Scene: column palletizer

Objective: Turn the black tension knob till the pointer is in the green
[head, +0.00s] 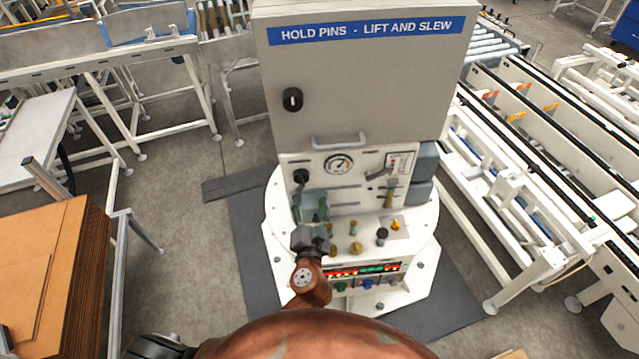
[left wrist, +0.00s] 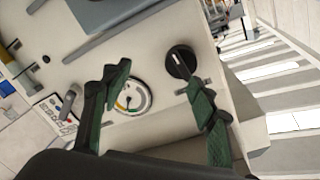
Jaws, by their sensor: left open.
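The black tension knob (head: 301,176) sits on the white panel of the grey cabinet, left of a round gauge (head: 339,164). The knob, with a pale line across its face, also shows in the left wrist view (left wrist: 181,61), beside the gauge (left wrist: 133,97). The gauge pointer is too small to read against the coloured band. My left gripper (head: 312,200) is just below the knob in the head view. In the left wrist view its green fingers (left wrist: 158,78) are spread wide and empty, the right fingertip close to the knob. I cannot tell whether they touch. My right gripper is not in view.
A lever (head: 380,173) stands right of the gauge, and a cabinet handle (head: 340,141) juts out above it. Cardboard sheets (head: 60,265) stand at left; conveyors (head: 540,180) run at right.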

